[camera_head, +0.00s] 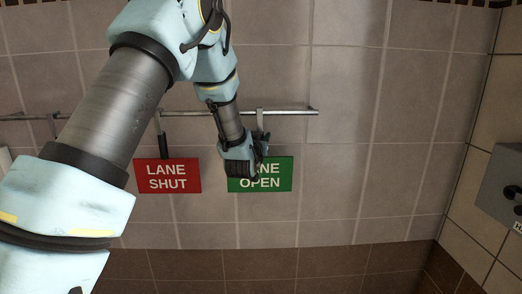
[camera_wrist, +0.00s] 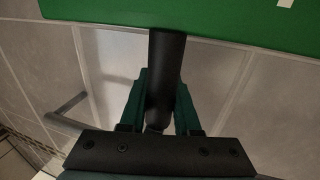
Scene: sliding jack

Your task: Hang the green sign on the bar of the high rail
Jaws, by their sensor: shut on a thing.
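The green sign (camera_head: 275,183), reading "LANE OPEN", shows in the head view just below the bar of the high rail (camera_head: 292,112). My gripper (camera_head: 258,152) covers part of its upper left. In the wrist view my gripper (camera_wrist: 163,95) is shut on the sign's black stem (camera_wrist: 165,65), and the green board (camera_wrist: 150,18) fills the top edge. The sign's pale hook (camera_head: 260,119) rises above my gripper and overlaps the bar in the head view. I cannot tell whether it rests on the bar or is in front of it.
A red "LANE SHUT" sign (camera_head: 167,177) hangs by a black stem from the same bar, to the left. The bar ends just right of the green sign, and the tiled wall beyond is bare. A grey box (camera_head: 502,188) is on the right wall.

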